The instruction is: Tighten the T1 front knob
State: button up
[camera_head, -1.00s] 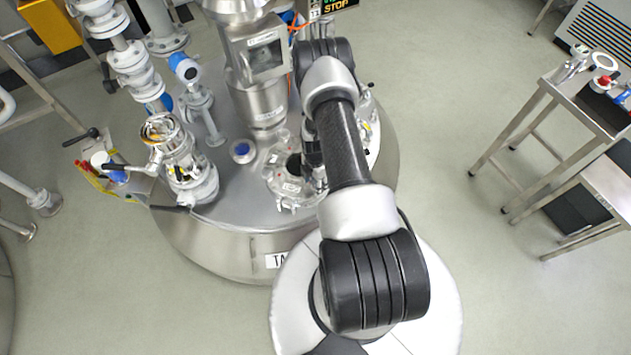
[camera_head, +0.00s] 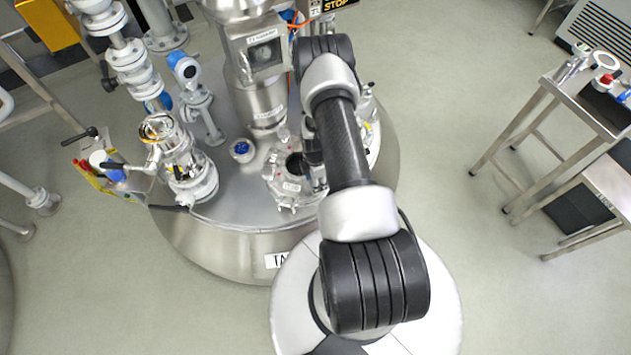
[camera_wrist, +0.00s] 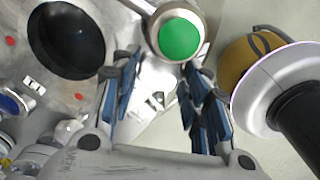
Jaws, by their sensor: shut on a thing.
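In the wrist view a round metal knob with a green top (camera_wrist: 180,38) sits at the fingertips of my gripper (camera_wrist: 160,68). The two blue-padded fingers stand on either side of its near edge, shut on it. I cannot read a label that shows whether it is the T1 front knob. In the head view the round hatch (camera_head: 284,186) on top of the tank lies just left of my arm. My arm hides the gripper and the knob there.
The steel tank top (camera_head: 235,205) carries a sight-glass column (camera_head: 262,75), a blue-capped port (camera_head: 242,150) and a valve assembly (camera_head: 185,165). The wrist view shows a dark round opening (camera_wrist: 68,38) left of the fingers. A steel table (camera_head: 585,105) stands right, with clear floor between.

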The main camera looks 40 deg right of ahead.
jog(key=shift+m+b, duration=0.4)
jog(key=shift+m, duration=1.2)
jog(key=o, duration=1)
jog(key=shift+o, duration=0.2)
notch_tip(320, 180, up, 12)
